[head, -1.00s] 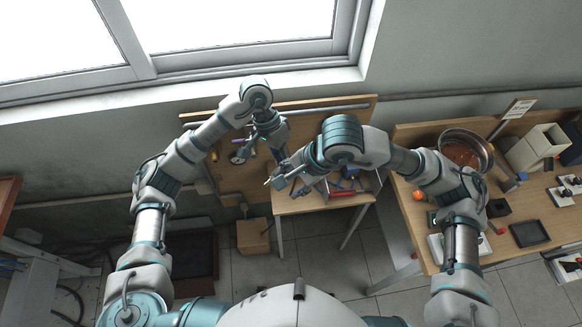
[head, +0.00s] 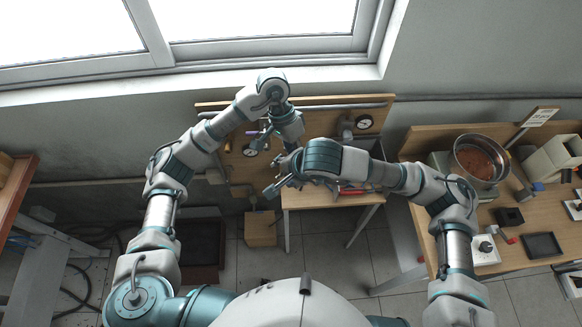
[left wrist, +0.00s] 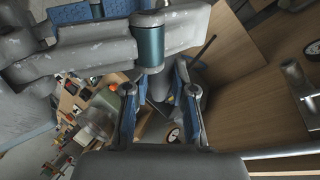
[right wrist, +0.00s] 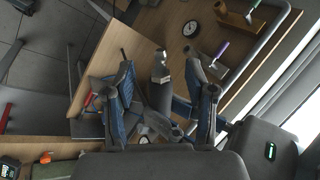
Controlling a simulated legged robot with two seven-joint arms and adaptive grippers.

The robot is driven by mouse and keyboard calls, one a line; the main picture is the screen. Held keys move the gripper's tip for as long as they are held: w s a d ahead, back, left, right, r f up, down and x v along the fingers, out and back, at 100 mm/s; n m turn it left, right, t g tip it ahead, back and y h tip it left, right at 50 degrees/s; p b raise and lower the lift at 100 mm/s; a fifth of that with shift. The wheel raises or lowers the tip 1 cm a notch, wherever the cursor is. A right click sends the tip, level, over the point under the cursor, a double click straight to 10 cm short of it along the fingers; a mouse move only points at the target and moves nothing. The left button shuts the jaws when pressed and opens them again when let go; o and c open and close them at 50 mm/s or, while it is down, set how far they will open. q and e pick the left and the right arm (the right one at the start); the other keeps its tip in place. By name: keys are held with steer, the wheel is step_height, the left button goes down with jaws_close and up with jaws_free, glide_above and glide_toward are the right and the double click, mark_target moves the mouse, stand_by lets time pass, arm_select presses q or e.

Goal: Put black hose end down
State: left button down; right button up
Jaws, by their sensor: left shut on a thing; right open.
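My left gripper (head: 274,138) reaches down in front of the wooden panel in the head view. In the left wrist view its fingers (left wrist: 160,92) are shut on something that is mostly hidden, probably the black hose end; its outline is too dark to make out. My right gripper (head: 277,182) is open, just below the left one, over the left end of the small table. In the right wrist view its fingers (right wrist: 158,65) stand apart, with a grey cylindrical part showing beyond them. I cannot tell whether they touch it.
The panel (head: 215,165) carries a gauge (head: 364,122), a second gauge (head: 249,152) and coloured valve handles. The small table (head: 315,199) holds a red-handled tool (head: 352,191). A workbench (head: 490,235) at right bears a metal pot (head: 480,160) and boxes. A wooden box (head: 261,229) stands below.

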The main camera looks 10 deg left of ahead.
steer(key=shift+a+f, duration=0.15)
steer(key=shift+f, duration=0.05)
jaws_close()
arm_select(q)
steer(key=c, duration=0.9)
jaws_free()
steer(key=shift+r, duration=0.1)
